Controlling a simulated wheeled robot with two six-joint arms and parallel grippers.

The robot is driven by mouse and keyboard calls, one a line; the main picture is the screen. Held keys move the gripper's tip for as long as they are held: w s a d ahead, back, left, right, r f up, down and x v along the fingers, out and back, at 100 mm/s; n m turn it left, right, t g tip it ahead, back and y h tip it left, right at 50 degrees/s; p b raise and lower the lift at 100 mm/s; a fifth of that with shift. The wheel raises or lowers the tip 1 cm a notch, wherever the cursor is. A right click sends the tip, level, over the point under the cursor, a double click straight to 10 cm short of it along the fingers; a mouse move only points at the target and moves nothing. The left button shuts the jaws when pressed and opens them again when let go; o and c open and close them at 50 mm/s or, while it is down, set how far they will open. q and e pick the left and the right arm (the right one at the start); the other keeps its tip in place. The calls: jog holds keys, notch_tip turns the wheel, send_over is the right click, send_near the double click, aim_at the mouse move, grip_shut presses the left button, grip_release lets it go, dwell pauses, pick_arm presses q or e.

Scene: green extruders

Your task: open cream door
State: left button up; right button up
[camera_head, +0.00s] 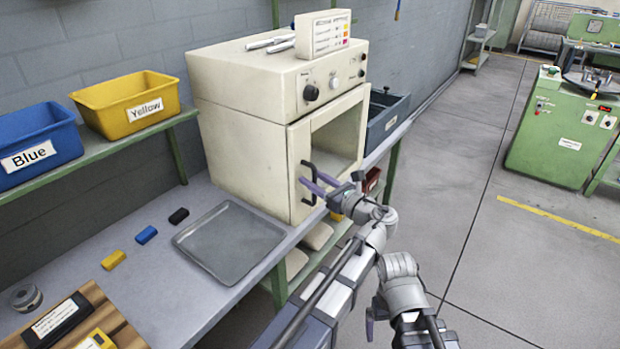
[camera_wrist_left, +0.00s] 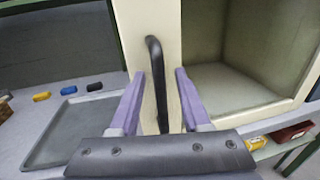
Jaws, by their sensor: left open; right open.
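The cream door (camera_head: 299,150) is on the front of a cream oven (camera_head: 245,140) on the bench. It looks shut, with a large window showing the inside. A black vertical handle (camera_head: 309,198) is at the door's left edge; it also shows in the left wrist view (camera_wrist_left: 158,85). My left gripper (camera_head: 306,174) is open, with its purple fingers on either side of the handle; in the left wrist view its fingertips (camera_wrist_left: 160,72) straddle the bar, with gaps visible. My right gripper (camera_head: 372,318) is low in the head view, partly seen, away from the door.
A grey tray (camera_head: 230,242) lies on the bench left of the oven. Small black, blue and yellow blocks lie beside it. Blue (camera_head: 36,146) and yellow (camera_head: 130,103) bins stand on the left shelf. Open floor (camera_head: 450,190) lies to the right.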

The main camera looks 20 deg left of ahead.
pick_arm(q)
grip_shut()
dwell(1.3)
